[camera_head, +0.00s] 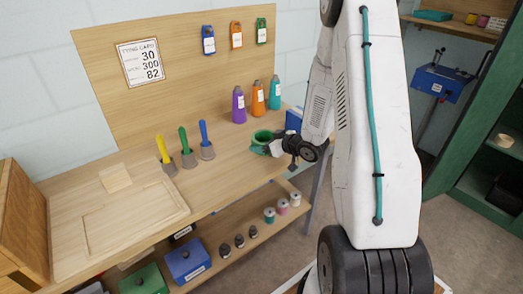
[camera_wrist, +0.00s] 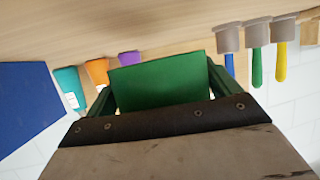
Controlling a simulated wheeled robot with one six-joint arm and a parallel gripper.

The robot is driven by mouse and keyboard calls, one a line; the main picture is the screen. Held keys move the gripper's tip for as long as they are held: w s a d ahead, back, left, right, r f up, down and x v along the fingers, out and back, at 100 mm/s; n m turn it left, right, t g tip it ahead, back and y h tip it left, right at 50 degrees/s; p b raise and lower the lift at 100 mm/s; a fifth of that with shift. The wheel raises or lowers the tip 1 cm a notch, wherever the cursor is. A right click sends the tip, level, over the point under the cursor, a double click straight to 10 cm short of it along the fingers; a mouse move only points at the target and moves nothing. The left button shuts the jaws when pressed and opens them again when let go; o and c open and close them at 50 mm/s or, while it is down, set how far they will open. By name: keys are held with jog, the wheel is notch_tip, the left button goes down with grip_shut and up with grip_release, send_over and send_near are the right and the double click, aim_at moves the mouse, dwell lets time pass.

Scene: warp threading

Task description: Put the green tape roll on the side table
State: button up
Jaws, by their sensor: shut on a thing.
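The green tape roll (camera_head: 262,137) is at the right part of the wooden workbench in the head view. My gripper (camera_head: 275,147) reaches it from the right and is shut on it. In the wrist view the roll (camera_wrist: 160,80) fills the space between the two fingers of my gripper (camera_wrist: 163,85). I cannot tell whether the roll still touches the bench top. No side table is clearly visible; a pale edge (camera_head: 290,283) shows low in the head view beside my arm, and I cannot tell what it belongs to.
Purple, orange and teal bottles (camera_head: 257,99) stand behind the roll. A blue box (camera_head: 294,119) is close to its right. Yellow, green and blue-handled tools (camera_head: 186,147) stand to the left. Spools (camera_head: 282,207) sit on the lower shelf. Floor (camera_head: 460,215) is open at right.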

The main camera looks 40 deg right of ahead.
jog(key=shift+w+a, duration=0.4)
jog(key=shift+w+a+f, duration=0.1)
jog(key=shift+f, duration=1.75)
